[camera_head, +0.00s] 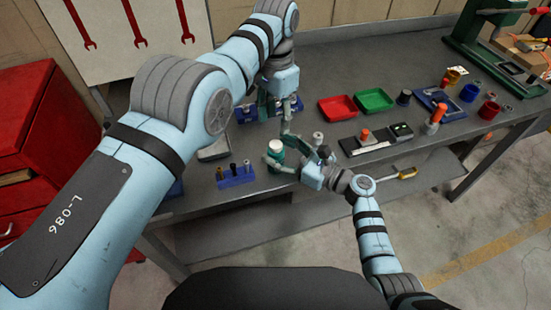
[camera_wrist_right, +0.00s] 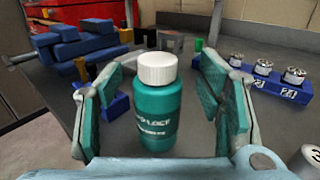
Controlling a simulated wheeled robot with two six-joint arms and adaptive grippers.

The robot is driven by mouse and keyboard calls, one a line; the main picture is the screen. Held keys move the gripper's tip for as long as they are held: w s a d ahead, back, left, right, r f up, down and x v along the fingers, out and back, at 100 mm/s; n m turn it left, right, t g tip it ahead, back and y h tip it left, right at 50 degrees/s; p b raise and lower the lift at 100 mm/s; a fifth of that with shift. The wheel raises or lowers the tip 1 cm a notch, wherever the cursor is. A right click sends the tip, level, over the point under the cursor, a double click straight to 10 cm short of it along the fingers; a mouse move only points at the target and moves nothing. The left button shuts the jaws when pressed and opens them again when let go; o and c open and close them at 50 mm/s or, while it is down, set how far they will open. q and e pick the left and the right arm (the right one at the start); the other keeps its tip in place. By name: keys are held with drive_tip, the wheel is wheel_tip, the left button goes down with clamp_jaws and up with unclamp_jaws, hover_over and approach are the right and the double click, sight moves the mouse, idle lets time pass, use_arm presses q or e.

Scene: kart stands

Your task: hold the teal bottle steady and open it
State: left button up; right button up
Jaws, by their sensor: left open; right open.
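The teal bottle (camera_wrist_right: 158,112) with a white cap (camera_wrist_right: 157,68) stands upright on the grey workbench. In the head view the bottle (camera_head: 276,158) is near the bench's front edge. My right gripper (camera_wrist_right: 160,105) is open, with its teal-padded fingers on either side of the bottle and a gap showing at each side. It also shows in the head view (camera_head: 284,156), reaching in from the right. My left gripper (camera_head: 287,122) is open and empty, pointing down above the bench behind the bottle. The left gripper does not show in the right wrist view.
A blue block with small parts (camera_head: 236,177) stands left of the bottle. A blue rack with silver pieces (camera_wrist_right: 265,82) lies behind it to the right. A red tray (camera_head: 338,107) and a green tray (camera_head: 374,100) are farther right. A red cabinet (camera_head: 40,150) stands left of the bench.

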drive_tip(key=shift+w+a, duration=0.45)
drive_tip(key=shift+a, duration=0.05)
drive_tip(key=shift+s+r, duration=0.1)
drive_tip(key=shift+s, duration=0.2)
drive_tip(key=shift+c, duration=1.1)
clamp_jaws()
drive_tip(key=shift+o, duration=0.9)
unclamp_jaws()
